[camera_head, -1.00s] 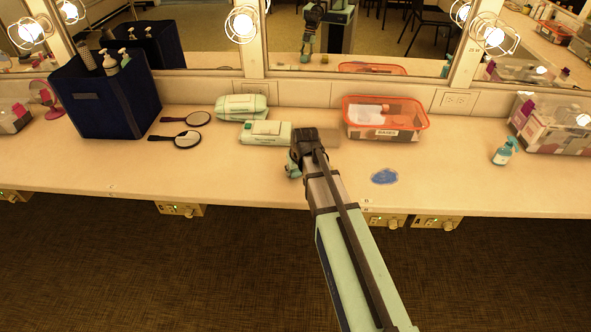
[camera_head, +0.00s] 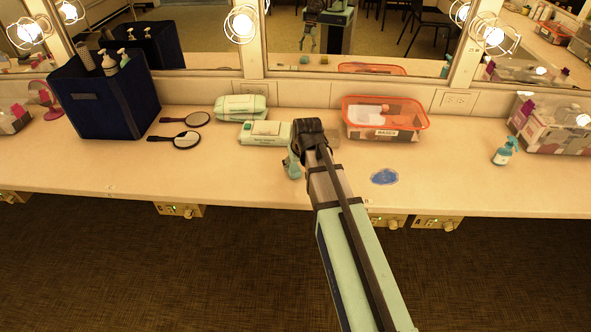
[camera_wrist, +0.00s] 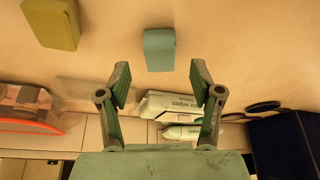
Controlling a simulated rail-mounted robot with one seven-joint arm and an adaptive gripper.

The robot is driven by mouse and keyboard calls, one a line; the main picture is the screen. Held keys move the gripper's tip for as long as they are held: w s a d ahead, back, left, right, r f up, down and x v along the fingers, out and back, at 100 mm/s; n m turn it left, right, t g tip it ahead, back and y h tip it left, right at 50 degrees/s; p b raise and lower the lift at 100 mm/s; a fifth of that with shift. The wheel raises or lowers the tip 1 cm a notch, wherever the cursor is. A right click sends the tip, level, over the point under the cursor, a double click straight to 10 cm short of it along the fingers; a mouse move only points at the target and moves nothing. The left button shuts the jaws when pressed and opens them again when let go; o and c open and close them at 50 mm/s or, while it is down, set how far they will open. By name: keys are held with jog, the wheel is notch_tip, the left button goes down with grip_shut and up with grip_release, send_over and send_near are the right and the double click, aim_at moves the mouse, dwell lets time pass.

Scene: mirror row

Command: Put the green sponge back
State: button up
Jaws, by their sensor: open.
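In the wrist view a teal-green sponge (camera_wrist: 159,50) lies on the counter, beyond the fingertips and roughly centred between them. An olive-yellow sponge (camera_wrist: 52,24) lies apart from it at the upper left. My gripper (camera_wrist: 160,78) is open, with nothing between its fingers and a gap to the green sponge. In the head view my gripper (camera_head: 293,166) hangs over the middle of the counter, its fingers partly hidden by my arm.
Wipes packs (camera_head: 265,133) lie left of my gripper. A clear bin with an orange rim (camera_head: 385,118) stands to the right, a blue patch (camera_head: 384,177) before it.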

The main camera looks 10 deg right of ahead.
jog(key=v, duration=0.7)
jog(key=shift+b, duration=0.35)
jog(key=shift+r, duration=0.1)
